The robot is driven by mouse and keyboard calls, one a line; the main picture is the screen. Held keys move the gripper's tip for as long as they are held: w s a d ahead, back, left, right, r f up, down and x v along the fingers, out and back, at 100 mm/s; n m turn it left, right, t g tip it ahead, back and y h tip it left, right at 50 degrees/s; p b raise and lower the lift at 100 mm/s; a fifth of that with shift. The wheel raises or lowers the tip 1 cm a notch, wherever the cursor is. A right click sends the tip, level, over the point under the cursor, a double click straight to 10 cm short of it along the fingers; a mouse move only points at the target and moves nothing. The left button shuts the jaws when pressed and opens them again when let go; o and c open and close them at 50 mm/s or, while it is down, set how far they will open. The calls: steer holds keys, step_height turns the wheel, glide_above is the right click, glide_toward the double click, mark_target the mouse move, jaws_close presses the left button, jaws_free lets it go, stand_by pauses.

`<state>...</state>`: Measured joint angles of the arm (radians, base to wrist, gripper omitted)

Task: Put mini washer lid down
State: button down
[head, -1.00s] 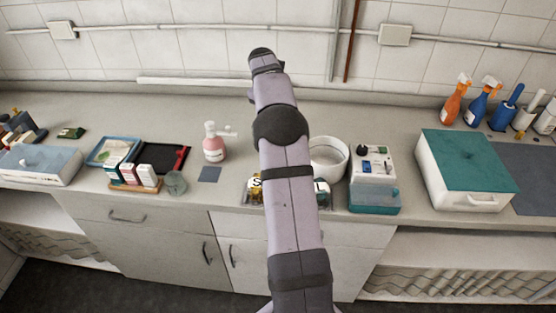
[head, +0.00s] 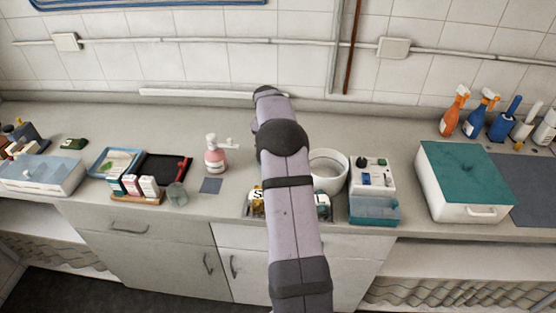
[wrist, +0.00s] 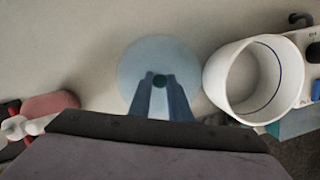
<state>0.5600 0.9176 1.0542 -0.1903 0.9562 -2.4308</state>
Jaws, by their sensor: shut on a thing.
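The mini washer is a white round tub (head: 328,172), open at the top, on the counter just right of my arm in the head view. In the wrist view the tub (wrist: 255,84) is at the right, with its empty inside showing. The lid (wrist: 140,62) is a pale blue, see-through disc with a dark green knob, left of the tub. My gripper (wrist: 160,82) is shut on the lid's knob. The lid is beside the tub, and I cannot tell whether it touches the counter. My arm hides the lid and gripper in the head view.
A white and teal device (head: 374,190) stands right of the tub, with a teal-lidded box (head: 466,168) farther right. A pink pump bottle (head: 216,158) stands left of my arm. A rack of small bottles (head: 256,201) sits at the counter's front edge, partly behind my arm.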

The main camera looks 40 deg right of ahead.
steer(key=shift+f+p, duration=0.65)
steer(key=shift+f, duration=1.2)
steer(key=shift+f, duration=0.2)
steer(key=c, duration=1.6)
jaws_free()
steer(key=shift+c, duration=0.2)
steer(key=shift+r, duration=0.1)
steer(key=b+v, duration=0.3)
steer(key=v, duration=0.9)
steer(key=shift+r, duration=0.1)
